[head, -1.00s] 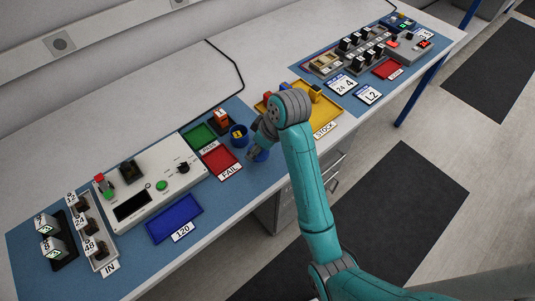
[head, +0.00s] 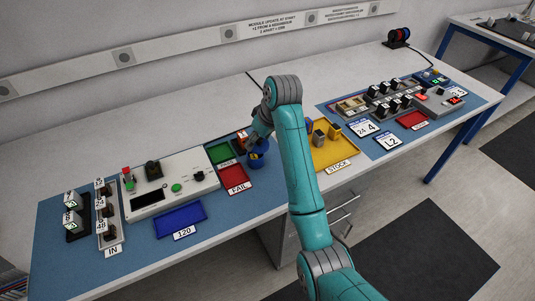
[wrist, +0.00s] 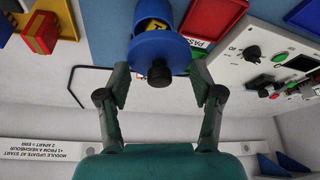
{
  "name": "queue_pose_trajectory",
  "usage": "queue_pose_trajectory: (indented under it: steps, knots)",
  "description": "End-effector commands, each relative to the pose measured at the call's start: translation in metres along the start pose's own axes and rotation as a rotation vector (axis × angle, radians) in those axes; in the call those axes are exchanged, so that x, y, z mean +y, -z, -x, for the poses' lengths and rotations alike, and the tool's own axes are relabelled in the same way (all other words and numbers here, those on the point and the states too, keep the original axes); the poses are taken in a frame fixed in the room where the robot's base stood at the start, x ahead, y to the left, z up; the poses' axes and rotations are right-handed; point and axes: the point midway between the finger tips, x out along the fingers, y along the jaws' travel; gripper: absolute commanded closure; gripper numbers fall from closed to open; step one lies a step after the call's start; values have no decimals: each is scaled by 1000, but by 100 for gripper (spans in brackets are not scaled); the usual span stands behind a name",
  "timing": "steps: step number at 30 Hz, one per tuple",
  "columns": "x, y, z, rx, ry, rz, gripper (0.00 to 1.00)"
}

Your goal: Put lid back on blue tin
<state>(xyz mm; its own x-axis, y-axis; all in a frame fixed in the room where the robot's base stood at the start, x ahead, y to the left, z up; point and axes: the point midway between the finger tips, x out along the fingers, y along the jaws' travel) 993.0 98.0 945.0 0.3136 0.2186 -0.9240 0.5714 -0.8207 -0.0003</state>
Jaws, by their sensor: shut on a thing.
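The blue tin (head: 258,162) stands on the blue mat beside the red FAIL tray, with something yellow showing at it. It also shows in the wrist view (wrist: 146,8), at the top middle. The blue lid (wrist: 160,48) with a black knob is between my fingertips in the wrist view and overlaps the tin there. My gripper (wrist: 158,75) is shut on the lid. In the head view my gripper (head: 258,138) is right at the tin, and my arm hides part of it. I cannot tell whether lid and tin touch.
The green PASS tray (head: 220,153) and red FAIL tray (head: 234,176) lie left of the tin. An orange-red block (head: 242,137) stands close behind. The yellow STOCK tray (head: 335,155) is to the right. A white tester (head: 170,188) stands further left.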

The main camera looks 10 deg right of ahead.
Motion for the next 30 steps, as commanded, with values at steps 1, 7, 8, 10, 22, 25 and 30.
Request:
queue_pose_trajectory:
  steps: [1,7,8,10,22,25,30]
  knots:
    - [3,10,-1,0,0,0,58]
    - [9,28,-5,-1,-1,-1,58]
    - [9,29,-6,-1,-1,-1,58]
    - [9,28,-8,-1,-2,-1,58]
    - [9,15,-38,-2,-1,-1,58]
    - [9,12,-45,-2,-1,-1,58]
    - [9,8,-56,-1,-2,-1,58]
